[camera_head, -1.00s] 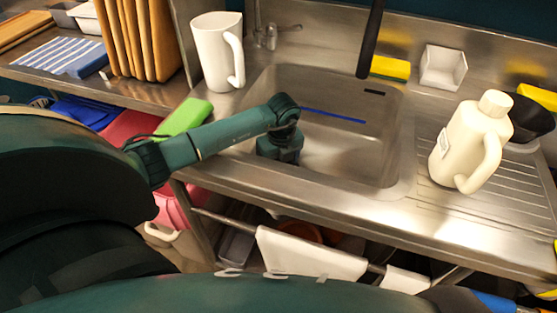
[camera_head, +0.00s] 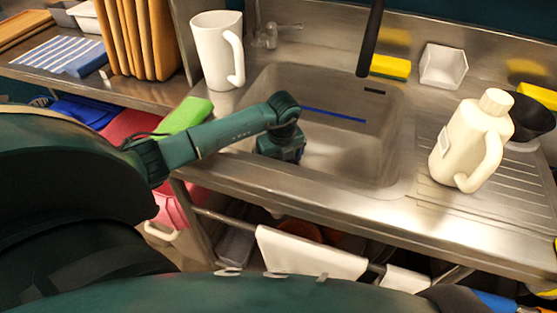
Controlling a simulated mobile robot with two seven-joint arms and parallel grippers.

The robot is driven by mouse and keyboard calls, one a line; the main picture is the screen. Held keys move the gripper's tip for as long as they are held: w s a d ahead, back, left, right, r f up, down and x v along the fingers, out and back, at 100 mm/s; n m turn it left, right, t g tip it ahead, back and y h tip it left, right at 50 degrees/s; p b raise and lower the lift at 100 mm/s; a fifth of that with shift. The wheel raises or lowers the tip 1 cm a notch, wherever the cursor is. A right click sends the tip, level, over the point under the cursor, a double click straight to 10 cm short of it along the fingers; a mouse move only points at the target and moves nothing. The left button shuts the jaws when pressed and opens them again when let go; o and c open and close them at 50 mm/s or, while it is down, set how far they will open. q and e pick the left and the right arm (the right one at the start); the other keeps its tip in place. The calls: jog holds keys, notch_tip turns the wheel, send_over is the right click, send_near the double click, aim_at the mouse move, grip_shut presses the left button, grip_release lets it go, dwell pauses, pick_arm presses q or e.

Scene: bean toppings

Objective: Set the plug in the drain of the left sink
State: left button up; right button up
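One steel sink basin (camera_head: 365,150) is in view in the middle of the counter. My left arm comes in from the left over the front left of the basin. My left gripper (camera_head: 283,152) points down into the left part of the basin. Its fingertips are hidden behind its own body, so I cannot see whether it holds anything. I see neither the plug nor the drain. My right gripper is not in view.
A white pitcher (camera_head: 212,58) stands behind the basin at the left, and a green block (camera_head: 186,115) lies near my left arm. A cream jug (camera_head: 463,143) stands right of the basin. A yellow sponge (camera_head: 390,67) and a white holder (camera_head: 442,66) sit behind. A black faucet spout (camera_head: 371,40) hangs over the back.

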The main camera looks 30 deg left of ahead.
pick_arm(q)
notch_tip(320, 180, up, 13)
jog(key=d, duration=0.1)
jog(key=shift+s+d+f, duration=0.15)
jog(key=shift+s+f, duration=0.05)
jog(key=shift+s, duration=0.2)
